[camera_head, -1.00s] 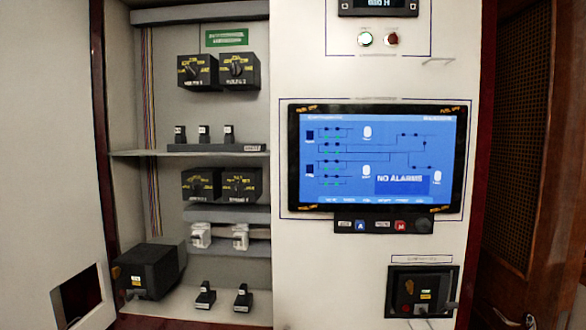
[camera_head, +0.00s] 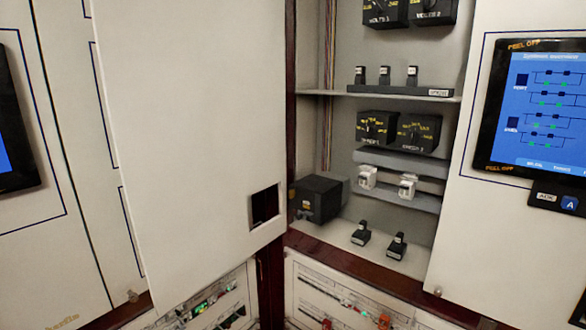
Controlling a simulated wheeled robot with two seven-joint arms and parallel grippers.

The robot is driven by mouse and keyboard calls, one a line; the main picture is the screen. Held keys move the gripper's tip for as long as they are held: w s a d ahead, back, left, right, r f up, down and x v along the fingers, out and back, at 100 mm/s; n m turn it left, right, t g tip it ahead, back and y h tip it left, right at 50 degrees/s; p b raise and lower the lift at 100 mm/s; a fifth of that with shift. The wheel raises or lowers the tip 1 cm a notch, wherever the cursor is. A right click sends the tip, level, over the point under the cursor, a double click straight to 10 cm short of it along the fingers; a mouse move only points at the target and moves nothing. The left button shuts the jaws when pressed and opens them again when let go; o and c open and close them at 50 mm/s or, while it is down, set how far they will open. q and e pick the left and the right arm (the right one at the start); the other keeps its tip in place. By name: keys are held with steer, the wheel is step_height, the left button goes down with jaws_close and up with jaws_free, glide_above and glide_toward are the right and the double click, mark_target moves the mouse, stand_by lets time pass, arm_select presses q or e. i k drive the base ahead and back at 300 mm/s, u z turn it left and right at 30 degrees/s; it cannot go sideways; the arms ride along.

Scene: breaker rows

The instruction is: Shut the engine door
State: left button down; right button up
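The engine door (camera_head: 185,120) is a tall white panel left of centre, with a dark square cutout (camera_head: 264,206) near its lower right corner. It stands swung open to the left of the cabinet opening (camera_head: 345,190), whose shelves, dials and switches are exposed. A black box (camera_head: 318,198) sits low inside the cabinet, just right of the cutout. Neither of my grippers is in view.
A blue screen (camera_head: 548,105) is on the white panel at right. Another dark screen (camera_head: 12,130) shows at the left edge. Lower panels with small lights (camera_head: 215,300) and red parts (camera_head: 345,300) lie below. A dark red frame edges the opening.

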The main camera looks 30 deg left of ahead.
mark_target(194, 90)
steer(key=u, duration=0.95)
